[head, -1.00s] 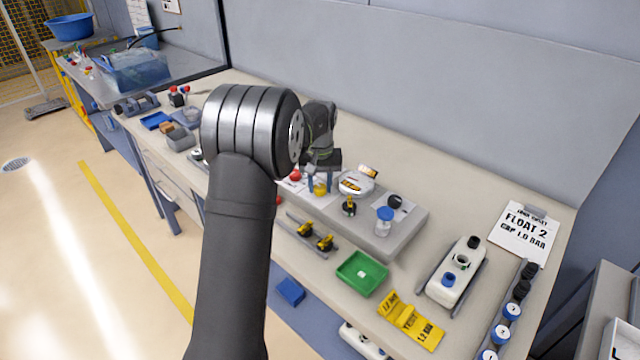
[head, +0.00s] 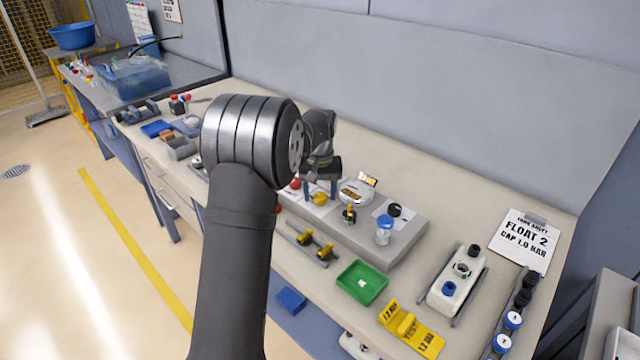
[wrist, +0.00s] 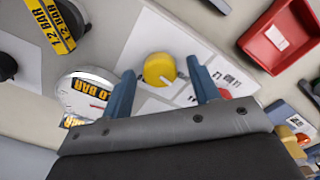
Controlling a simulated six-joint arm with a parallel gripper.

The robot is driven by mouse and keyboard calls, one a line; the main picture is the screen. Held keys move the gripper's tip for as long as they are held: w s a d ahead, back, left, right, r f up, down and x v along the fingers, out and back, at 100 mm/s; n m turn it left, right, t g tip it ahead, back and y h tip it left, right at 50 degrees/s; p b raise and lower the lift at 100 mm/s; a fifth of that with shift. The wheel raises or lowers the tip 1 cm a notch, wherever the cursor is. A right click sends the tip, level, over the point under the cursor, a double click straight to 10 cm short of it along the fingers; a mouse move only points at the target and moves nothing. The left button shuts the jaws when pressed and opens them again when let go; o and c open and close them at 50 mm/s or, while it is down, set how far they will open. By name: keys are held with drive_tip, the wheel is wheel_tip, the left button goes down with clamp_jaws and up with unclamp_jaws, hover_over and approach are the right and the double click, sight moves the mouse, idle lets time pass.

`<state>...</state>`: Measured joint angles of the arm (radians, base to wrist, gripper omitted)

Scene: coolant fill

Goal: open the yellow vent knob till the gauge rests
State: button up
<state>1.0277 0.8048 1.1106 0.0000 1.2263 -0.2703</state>
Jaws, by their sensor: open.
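The yellow vent knob (wrist: 159,70) is a round cap on the grey block, above a white printed card. In the wrist view it lies between the two blue fingers of my gripper (wrist: 163,86), with a gap on each side. My gripper is open around or just above it; I cannot tell the height. The knob also shows in the head view (head: 320,198), close by the fingers. The round white gauge (wrist: 85,93) is left of the knob, with a yellow label across its face. Its needle is too small to read surely.
The grey block (head: 395,245) also carries a blue-capped jar (head: 384,227) and a black knob (head: 394,209). A red tray (wrist: 279,36) shows in the wrist view.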

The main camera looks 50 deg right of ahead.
sight(320, 195)
wheel_tip(320, 195, up, 17)
drive_tip(key=shift+r, duration=0.2)
idle(0.7)
wheel_tip(320, 195, down, 18)
drive_tip(key=shift+r, duration=0.25)
idle(0.3)
drive_tip(key=shift+r, duration=0.1)
drive_tip(key=m, duration=0.7)
drive_tip(key=shift+m, duration=0.4)
drive_tip(key=m, duration=0.3)
drive_tip(key=shift+m, duration=2.2)
